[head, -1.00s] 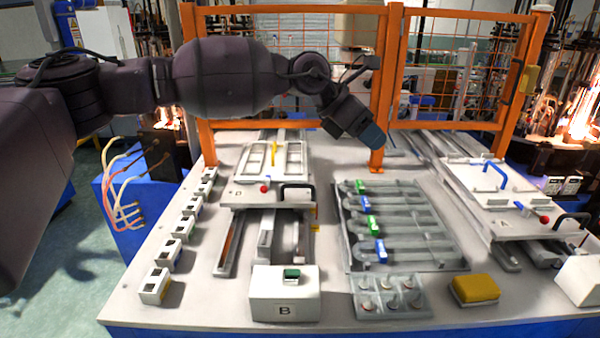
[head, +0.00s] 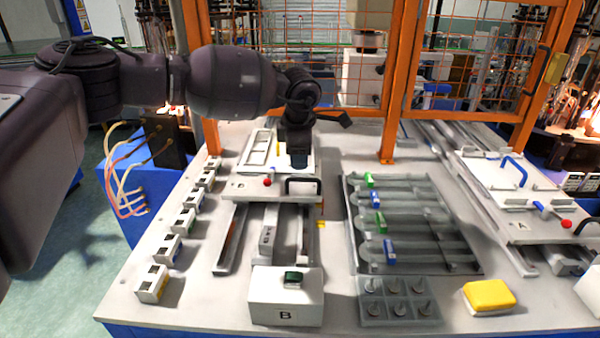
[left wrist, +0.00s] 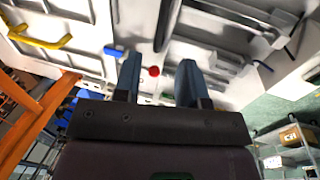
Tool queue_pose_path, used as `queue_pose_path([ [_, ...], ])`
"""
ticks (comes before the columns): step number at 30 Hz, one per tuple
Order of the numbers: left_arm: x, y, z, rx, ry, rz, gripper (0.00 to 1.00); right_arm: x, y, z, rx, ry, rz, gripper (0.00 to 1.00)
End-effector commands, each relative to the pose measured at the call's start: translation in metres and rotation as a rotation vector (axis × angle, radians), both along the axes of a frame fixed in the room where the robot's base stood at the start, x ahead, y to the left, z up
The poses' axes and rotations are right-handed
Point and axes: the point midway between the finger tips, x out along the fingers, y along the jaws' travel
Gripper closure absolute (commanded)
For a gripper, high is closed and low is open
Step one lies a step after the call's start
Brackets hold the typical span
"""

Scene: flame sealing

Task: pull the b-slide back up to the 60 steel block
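The B-slide (head: 240,187) is a pale plate on rails behind the white box marked B (head: 285,305). It carries a red knob (head: 267,182) and a black handle (head: 303,180). My left gripper (head: 298,163) points down over the slide's right part, behind the black handle. My right gripper is not in view.
Several small white blocks (head: 168,249) line the left edge. A grey tray (head: 460,262) with blue and green clips, a pin holder (head: 397,300), a yellow pad (head: 489,296) and slide A (head: 500,225) are to the right. An orange fence (head: 388,120) stands behind.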

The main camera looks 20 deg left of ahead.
Motion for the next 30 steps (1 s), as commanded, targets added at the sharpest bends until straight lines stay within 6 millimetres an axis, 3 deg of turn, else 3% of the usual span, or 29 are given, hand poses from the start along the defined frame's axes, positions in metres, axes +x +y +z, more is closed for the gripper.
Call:
queue_pose_path([
  [6, 0.006, 0.002, -0.036, 0.0, 0.002, 0.0, 0.62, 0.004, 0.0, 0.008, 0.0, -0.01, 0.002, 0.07],
  [12, 0.01, 0.003, -0.055, -0.001, 0.002, 0.001, 0.62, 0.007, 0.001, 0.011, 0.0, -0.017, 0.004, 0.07],
  [24, 0.011, 0.003, -0.062, -0.001, 0.0, 0.0, 0.62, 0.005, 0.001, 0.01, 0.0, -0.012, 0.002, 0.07],
  [30, 0.011, 0.003, -0.061, -0.001, 0.0, 0.0, 0.91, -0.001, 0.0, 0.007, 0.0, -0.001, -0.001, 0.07],
])
